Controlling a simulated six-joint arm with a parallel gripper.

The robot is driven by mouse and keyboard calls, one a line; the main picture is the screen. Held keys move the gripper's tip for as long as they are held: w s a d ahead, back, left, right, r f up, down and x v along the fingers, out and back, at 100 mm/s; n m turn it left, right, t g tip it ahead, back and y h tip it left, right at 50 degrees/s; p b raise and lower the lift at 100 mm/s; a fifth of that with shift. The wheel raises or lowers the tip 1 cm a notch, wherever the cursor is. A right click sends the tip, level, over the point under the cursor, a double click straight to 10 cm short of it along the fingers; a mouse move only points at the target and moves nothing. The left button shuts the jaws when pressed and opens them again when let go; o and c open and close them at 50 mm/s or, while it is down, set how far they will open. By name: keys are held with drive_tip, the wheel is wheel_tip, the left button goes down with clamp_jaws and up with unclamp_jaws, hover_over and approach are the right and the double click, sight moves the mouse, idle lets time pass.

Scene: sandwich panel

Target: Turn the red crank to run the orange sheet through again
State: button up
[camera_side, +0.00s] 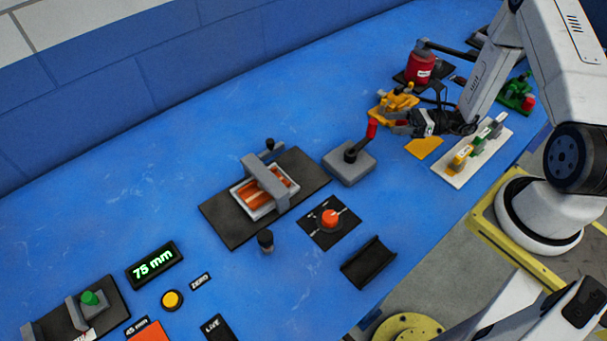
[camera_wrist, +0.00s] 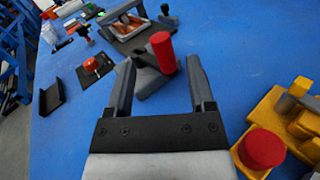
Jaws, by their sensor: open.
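The red crank handle (camera_side: 372,128) stands upright on a dark arm that pivots on a grey block (camera_side: 349,170). In the wrist view the red handle (camera_wrist: 162,52) shows between the two fingertips, with a gap on each side. My gripper (camera_side: 388,125) is open and close to the right of the handle in the side view; it also shows in the wrist view (camera_wrist: 160,64). An orange-brown striped piece (camera_side: 283,183) lies in a light tray under a grey bridge; I cannot tell whether this is the orange sheet.
A yellow device (camera_side: 395,104) is close behind my gripper; its red knob (camera_wrist: 262,149) shows in the wrist view. A red pot (camera_side: 420,68) stands farther back. A white rack (camera_side: 472,152) is at the right. A red-orange dial (camera_side: 331,218) and black cradle (camera_side: 369,262) lie in front.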

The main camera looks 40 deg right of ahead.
sight(361, 141)
drive_tip(key=shift+s+f+n+t, duration=0.1)
drive_tip(key=shift+f+n+t, duration=0.25)
drive_tip(key=shift+n, duration=0.35)
drive_tip(key=shift+a, duration=0.15)
drive_tip(key=shift+x, duration=3.85)
drive_tip(key=shift+f, duration=0.15)
clamp_jaws()
